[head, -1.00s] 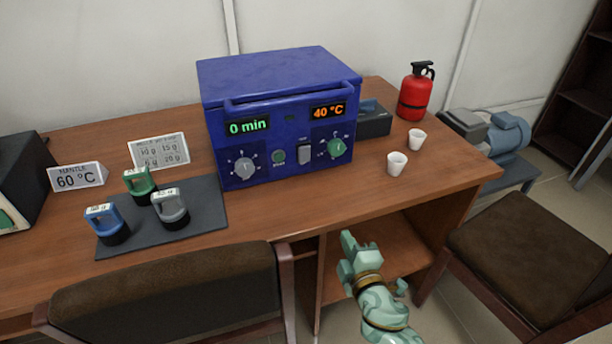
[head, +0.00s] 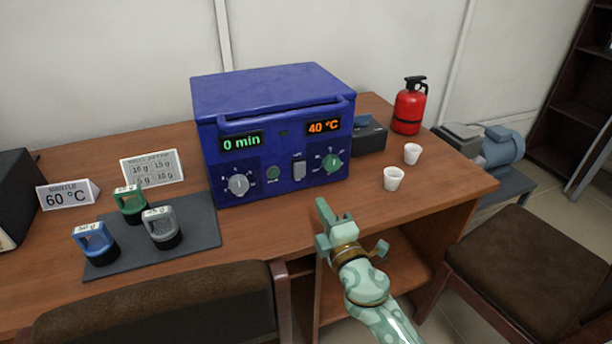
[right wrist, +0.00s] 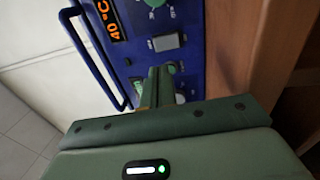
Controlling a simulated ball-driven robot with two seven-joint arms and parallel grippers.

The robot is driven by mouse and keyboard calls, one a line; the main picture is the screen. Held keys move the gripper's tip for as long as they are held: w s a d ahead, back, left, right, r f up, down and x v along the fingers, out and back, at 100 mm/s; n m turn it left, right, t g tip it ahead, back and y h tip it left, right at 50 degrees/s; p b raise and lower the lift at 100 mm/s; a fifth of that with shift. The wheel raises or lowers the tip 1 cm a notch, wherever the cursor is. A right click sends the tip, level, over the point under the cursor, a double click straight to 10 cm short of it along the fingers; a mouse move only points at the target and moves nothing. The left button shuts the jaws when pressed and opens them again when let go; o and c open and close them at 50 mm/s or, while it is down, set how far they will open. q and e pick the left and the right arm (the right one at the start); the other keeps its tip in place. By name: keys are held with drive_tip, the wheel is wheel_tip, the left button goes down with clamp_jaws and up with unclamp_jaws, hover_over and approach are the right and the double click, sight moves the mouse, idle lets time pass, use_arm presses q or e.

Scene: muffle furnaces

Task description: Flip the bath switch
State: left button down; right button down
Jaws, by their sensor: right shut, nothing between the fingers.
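The bath is a blue box (head: 275,103) on the wooden desk, showing "0 min" and "40 °C". Its switch (head: 299,168) is a pale grey rocker on the front panel, between a round green button (head: 273,173) and a green dial (head: 332,162). In the right wrist view the switch (right wrist: 167,42) lies just beyond the fingertips. My right gripper (head: 323,208) is shut and empty, in front of the desk edge, below and slightly right of the switch, apart from the panel. In the right wrist view its fingers (right wrist: 160,76) hide part of the panel. My left gripper is out of view.
A grey dial (head: 238,185) sits left of the button. Two white cups (head: 393,179) and a red extinguisher (head: 409,108) stand to the right. Several weights rest on a dark mat (head: 204,224) at left. Chairs (head: 160,305) stand in front of the desk.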

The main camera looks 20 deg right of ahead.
sight(301, 168)
drive_tip(key=w, duration=0.3)
drive_tip(key=w+r, duration=0.1)
drive_tip(key=w, duration=0.3)
drive_tip(key=w+b, duration=0.1)
drive_tip(key=w, duration=0.2)
drive_tip(key=shift+w+a+r, duration=0.2)
drive_tip(key=shift+w, duration=0.05)
